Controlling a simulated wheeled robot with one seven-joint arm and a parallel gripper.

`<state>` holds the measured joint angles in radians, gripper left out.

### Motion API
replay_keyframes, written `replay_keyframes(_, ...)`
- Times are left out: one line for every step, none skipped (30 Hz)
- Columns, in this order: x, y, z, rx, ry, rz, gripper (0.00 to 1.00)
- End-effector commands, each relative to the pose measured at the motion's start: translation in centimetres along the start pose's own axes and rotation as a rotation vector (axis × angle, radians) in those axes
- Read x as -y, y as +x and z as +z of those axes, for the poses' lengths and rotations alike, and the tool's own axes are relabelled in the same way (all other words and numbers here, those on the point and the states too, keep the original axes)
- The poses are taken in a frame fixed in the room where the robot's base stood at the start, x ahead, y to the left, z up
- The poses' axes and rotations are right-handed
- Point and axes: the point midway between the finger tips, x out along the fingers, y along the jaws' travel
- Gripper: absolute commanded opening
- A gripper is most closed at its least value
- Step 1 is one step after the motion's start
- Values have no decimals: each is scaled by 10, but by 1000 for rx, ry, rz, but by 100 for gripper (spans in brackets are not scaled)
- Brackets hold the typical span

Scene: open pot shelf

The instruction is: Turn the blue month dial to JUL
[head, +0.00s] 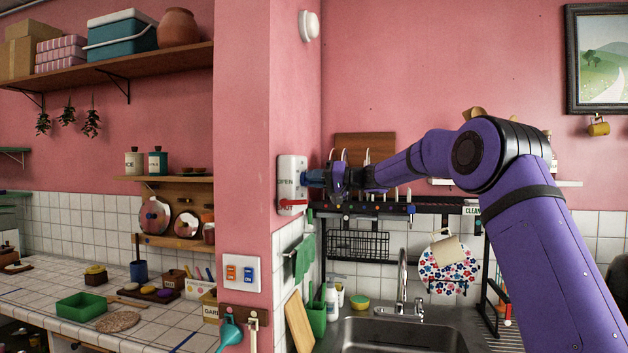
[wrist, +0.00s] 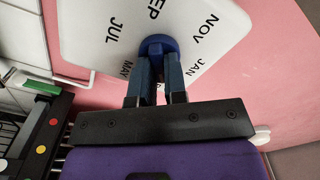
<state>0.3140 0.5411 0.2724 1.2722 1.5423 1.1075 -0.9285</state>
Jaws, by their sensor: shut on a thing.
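The blue month dial (wrist: 157,45) is on a white plate (wrist: 95,25) in the wrist view. Month names surround it: SEP, NOV, JAN, MAY and JUL show, some partly cut off or covered. My gripper (wrist: 158,68) is shut on the dial, with one blue finger on each side of it. No pointer mark on the dial is clear, so I cannot tell which month it points to. In the head view my gripper (head: 318,179) reaches the wall panel (head: 290,163) from the right, and I cannot make out the dial there.
A red lever (head: 293,203) sits low on the panel. A black dish rack (head: 358,245) stands below my arm, over the sink (head: 405,342). A green towel (head: 303,257) hangs under the panel. Pink wall lies close around the plate.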

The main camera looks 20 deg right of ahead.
Motion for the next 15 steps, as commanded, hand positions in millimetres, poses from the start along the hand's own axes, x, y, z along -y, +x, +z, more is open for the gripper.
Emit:
replay_keyframes(-1,-1,0,-1,42,1,0)
replay_keyframes(-1,-1,-1,-1,71,2,0)
replay_keyframes(-1,-1,-1,-2,108,2,0)
replay_keyframes(-1,-1,-1,-2,137,2,0)
replay_keyframes(-1,-1,0,-2,166,2,0)
replay_keyframes(-1,-1,0,-2,204,1,0)
replay_keyframes(-2,-1,0,-2,232,1,0)
replay_keyframes(-2,-1,0,-2,261,1,0)
replay_keyframes(-2,-1,0,-2,299,1,0)
replay_keyframes(-2,-1,0,-2,327,2,0)
replay_keyframes(-2,-1,0,-2,356,2,0)
replay_keyframes(-2,-1,0,-2,393,1,0)
replay_keyframes(-2,-1,0,-1,422,1,0)
replay_keyframes(-2,-1,0,-1,451,1,0)
replay_keyframes(-3,-1,0,-1,488,1,0)
